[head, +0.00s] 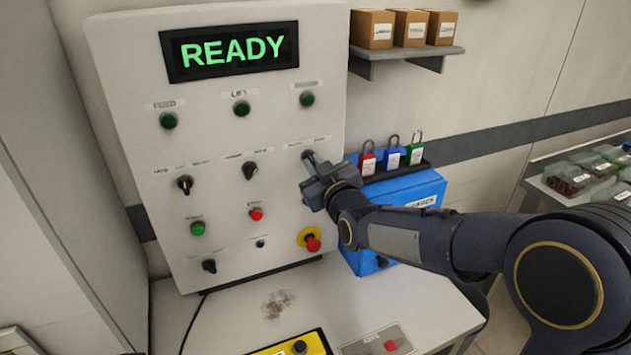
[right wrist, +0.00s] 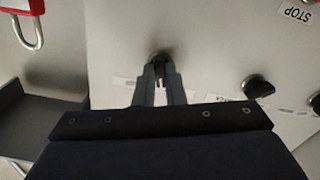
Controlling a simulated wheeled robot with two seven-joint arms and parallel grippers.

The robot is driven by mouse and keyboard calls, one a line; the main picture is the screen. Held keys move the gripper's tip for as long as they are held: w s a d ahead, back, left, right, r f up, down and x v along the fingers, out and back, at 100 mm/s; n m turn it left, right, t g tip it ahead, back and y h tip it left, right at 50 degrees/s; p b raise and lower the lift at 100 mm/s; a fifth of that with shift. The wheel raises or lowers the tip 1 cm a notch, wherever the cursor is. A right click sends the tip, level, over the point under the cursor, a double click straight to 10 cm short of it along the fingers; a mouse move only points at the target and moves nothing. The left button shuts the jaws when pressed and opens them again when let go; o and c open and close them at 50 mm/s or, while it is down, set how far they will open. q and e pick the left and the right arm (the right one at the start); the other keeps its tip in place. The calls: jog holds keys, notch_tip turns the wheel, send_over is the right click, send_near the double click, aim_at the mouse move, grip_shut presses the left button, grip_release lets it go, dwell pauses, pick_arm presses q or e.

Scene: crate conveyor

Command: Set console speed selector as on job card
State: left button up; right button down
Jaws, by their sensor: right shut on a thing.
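The grey console (head: 230,120) stands upright, and its display (head: 232,51) reads READY in green. Three black selector knobs sit in its middle row. The left knob (head: 185,184) and the middle knob (head: 250,170) are free. My right gripper (head: 313,164) is at the right knob of that row, and in the right wrist view its fingers are shut on the black selector knob (right wrist: 158,59). The knob's pointer and label are mostly hidden or too blurred to read. A job card is not recognisable. My left gripper is not in view.
A red emergency stop (head: 312,243) sits just below my right gripper. A blue box (head: 410,190) with red, blue and green padlocks above it stands right of the console. A shelf with small cartons (head: 372,30) is higher up. A yellow pendant (head: 300,346) lies in front.

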jog(key=shift+m+b, duration=4.25)
jog(key=shift+m, duration=1.85)
jog(key=shift+a, duration=0.1)
jog(key=c, duration=1.5)
grip_release()
jog(key=v, duration=0.8)
